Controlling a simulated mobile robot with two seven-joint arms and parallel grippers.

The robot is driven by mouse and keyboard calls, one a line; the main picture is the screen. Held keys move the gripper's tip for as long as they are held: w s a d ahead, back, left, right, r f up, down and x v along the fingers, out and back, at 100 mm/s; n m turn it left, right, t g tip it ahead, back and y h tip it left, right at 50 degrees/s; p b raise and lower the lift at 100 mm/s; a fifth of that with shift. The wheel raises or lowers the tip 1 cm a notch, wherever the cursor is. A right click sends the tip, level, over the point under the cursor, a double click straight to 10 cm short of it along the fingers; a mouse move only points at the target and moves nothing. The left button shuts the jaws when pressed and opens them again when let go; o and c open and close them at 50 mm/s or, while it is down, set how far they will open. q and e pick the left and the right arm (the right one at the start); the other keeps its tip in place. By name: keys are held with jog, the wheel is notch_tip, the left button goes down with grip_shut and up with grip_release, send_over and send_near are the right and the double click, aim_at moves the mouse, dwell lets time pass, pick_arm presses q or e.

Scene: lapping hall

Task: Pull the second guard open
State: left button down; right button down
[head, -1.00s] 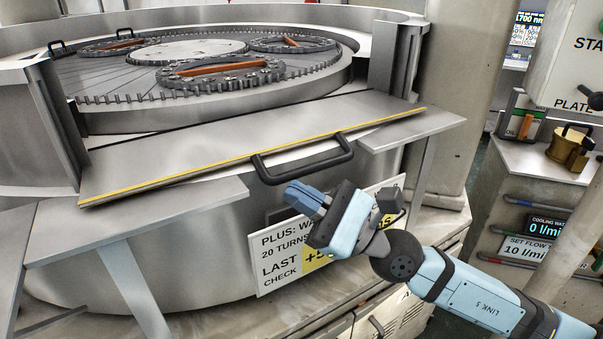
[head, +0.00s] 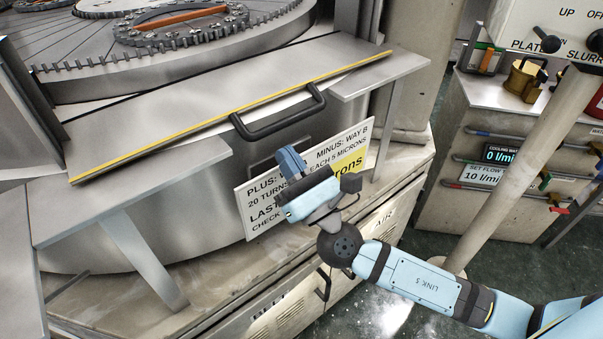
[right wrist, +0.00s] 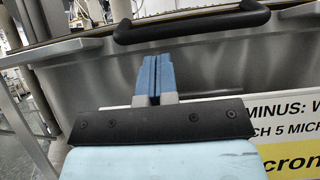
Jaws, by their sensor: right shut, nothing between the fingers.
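A flat grey guard panel (head: 215,92) with a yellow stripe along its front edge lies across the front of the round machine. A black bar handle (head: 279,118) sits at its front edge; it also shows at the top of the right wrist view (right wrist: 190,24). I cannot tell whether this panel is the second guard. My right gripper (head: 290,157) is shut and empty, below and in front of the handle, apart from it. Its blue fingers (right wrist: 155,72) are pressed together and point toward the handle. My left gripper is not in view.
Grey ledges flank the panel, left (head: 130,180) and right (head: 380,76). A white sign (head: 305,180) hangs on the drum behind my gripper. A toothed ring plate (head: 190,45) lies behind the panel. A sloping pipe (head: 520,165) and a control cabinet (head: 465,135) stand at right.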

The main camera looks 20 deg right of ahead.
jog(key=shift+x, duration=1.25)
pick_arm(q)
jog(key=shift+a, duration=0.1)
